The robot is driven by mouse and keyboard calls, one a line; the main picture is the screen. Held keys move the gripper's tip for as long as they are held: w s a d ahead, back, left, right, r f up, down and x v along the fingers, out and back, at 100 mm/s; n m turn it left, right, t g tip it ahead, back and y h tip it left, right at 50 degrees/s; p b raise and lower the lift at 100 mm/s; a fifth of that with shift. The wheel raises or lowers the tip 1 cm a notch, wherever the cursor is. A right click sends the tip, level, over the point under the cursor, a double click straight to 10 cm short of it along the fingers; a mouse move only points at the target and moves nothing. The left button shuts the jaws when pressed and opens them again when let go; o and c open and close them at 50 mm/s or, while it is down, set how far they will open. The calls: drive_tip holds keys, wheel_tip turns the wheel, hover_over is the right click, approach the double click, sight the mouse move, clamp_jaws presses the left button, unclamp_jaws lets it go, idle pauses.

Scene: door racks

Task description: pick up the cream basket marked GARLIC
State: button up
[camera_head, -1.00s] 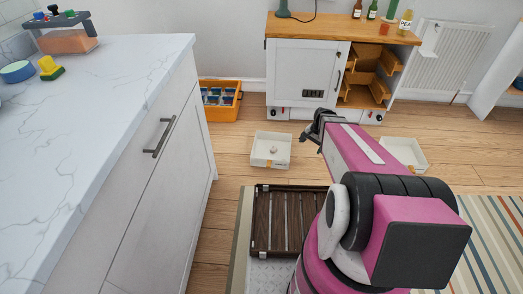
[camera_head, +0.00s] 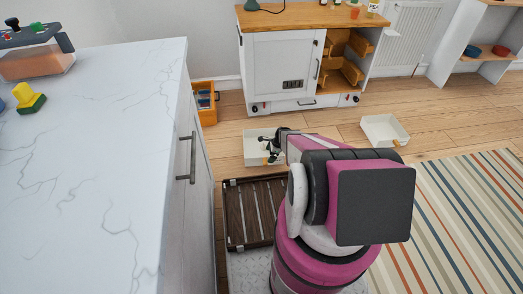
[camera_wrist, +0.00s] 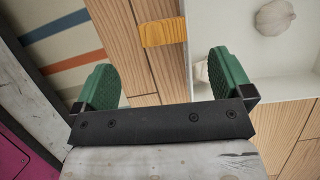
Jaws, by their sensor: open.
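A cream basket (camera_head: 254,136) sits on the wooden floor at the middle. In the wrist view its pale inside (camera_wrist: 240,30) holds a garlic bulb (camera_wrist: 273,17) and another pale, partly hidden piece. A wooden tab (camera_wrist: 163,32) sticks out from its near wall. I cannot read any marking on it. My gripper (camera_head: 268,148) is open and empty at the basket's right side, covering part of it. In the wrist view my green-padded fingers (camera_wrist: 163,80) appear on either side of the wall line, one over floor, one over the inside. I see no contact.
A second cream basket (camera_head: 385,130) stands on the floor to the right. A dark slatted rack (camera_head: 250,205) lies in front of the basket. A marble-topped counter (camera_head: 110,130) fills the left. A white cabinet (camera_head: 283,65) stands behind, with an orange crate (camera_head: 207,112) beside it.

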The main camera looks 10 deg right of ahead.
sight(265, 161)
drive_tip(key=x, duration=0.8)
drive_tip(key=shift+w, duration=0.2)
drive_tip(key=c, duration=1.2)
